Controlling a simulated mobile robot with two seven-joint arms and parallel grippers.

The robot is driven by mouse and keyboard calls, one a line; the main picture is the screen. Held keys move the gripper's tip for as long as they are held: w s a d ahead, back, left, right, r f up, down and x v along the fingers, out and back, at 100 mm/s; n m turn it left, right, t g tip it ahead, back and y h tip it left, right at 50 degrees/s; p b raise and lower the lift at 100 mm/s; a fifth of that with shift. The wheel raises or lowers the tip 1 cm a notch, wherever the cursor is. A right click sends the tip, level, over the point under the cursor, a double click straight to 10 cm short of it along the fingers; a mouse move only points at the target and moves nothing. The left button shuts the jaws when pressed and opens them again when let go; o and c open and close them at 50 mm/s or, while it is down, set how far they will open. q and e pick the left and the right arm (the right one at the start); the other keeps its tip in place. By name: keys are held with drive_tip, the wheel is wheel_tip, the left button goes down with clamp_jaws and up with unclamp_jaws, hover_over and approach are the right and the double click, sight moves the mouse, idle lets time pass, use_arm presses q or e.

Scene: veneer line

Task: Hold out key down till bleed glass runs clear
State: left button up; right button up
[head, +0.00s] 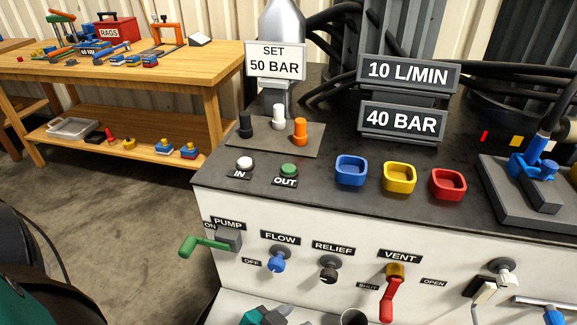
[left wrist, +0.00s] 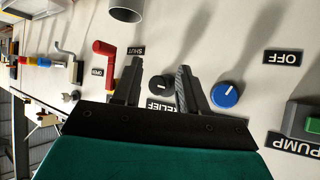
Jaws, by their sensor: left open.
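The out key is the green round button (head: 289,170) labelled OUT, on the dark console top (head: 320,205). A white button (head: 245,163) labelled IN is to its left. My left gripper (head: 268,315) is at the bottom edge of the head view, low before the front panel and well below the keys. In the left wrist view my left gripper (left wrist: 158,76) is open and empty, facing the panel around the RELIEF knob (left wrist: 160,86). An open grey cylinder (head: 355,317) is cut off at the bottom edge; I cannot tell whether it is the bleed glass. My right gripper is not in view.
Signs read SET 50 BAR (head: 275,61), 10 L/MIN (head: 408,75) and 40 BAR (head: 402,121). The panel carries a green pump lever (head: 200,246), blue flow knob (head: 277,262) and red vent lever (head: 388,300). Blue, yellow and red trays (head: 399,178) stand right of the keys.

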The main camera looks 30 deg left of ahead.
use_arm(q)
clamp_jaws()
idle(1.6)
